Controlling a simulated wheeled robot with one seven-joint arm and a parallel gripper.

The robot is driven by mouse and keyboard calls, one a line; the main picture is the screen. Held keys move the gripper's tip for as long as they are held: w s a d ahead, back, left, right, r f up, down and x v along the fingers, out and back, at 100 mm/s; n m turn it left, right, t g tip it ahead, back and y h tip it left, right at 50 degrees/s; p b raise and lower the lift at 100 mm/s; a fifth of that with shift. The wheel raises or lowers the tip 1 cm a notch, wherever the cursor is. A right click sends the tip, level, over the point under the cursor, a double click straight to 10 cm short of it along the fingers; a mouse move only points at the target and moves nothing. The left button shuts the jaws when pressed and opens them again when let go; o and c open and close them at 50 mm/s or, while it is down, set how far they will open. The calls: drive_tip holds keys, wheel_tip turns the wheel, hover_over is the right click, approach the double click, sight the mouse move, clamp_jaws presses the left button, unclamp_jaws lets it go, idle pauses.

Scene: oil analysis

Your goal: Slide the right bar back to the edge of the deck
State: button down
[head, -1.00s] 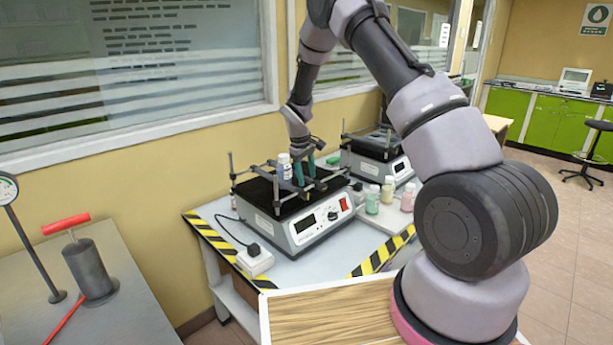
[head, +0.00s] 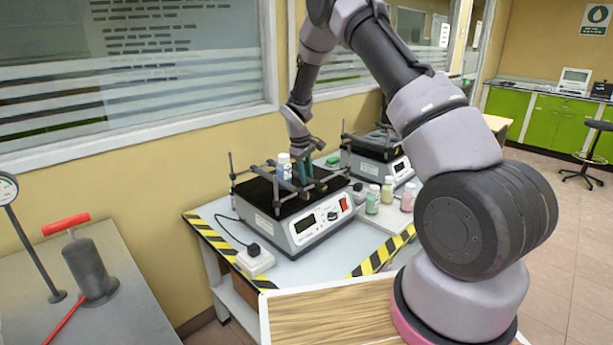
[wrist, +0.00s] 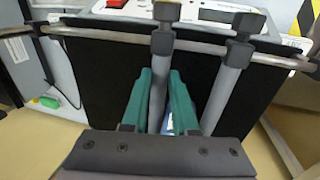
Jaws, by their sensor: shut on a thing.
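The shaker (head: 300,215) stands on the table, with a black deck (wrist: 110,80) and two grey cross bars clamped to its front rail. My gripper (head: 304,172) reaches down over the deck. In the wrist view, which looks from behind, my gripper's green fingers (wrist: 159,75) are shut around the right bar (wrist: 158,95), which shows on the left there. The left bar (wrist: 222,95) stands apart from the fingers. A white-capped bottle (head: 284,167) stands upright on the deck beside the gripper. The bars' far ends are hidden by the gripper in the wrist view.
Corner posts (head: 232,165) rise from the deck. A second shaker (head: 380,155) stands behind to the right. Several small bottles (head: 372,199) stand on the table right of the first shaker. A white power socket (head: 255,261) lies at the front left.

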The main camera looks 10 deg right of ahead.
idle(0.9)
drive_tip(key=w+d, duration=0.2)
drive_tip(key=d, duration=0.1)
drive_tip(key=w+d, duration=0.3)
drive_tip(key=d, duration=0.1)
drive_tip(key=w+d, duration=0.2)
drive_tip(key=d, duration=0.2)
drive_tip(key=shift+w, duration=0.2)
drive_tip(key=c, duration=0.7)
unclamp_jaws()
drive_tip(key=shift+r, duration=0.15)
drive_tip(key=r, duration=0.3)
drive_tip(key=s+a+r, duration=0.1)
drive_tip(key=r, duration=0.6)
drive_tip(key=shift+s+a+r, duration=0.15)
drive_tip(key=shift+a, duration=0.25)
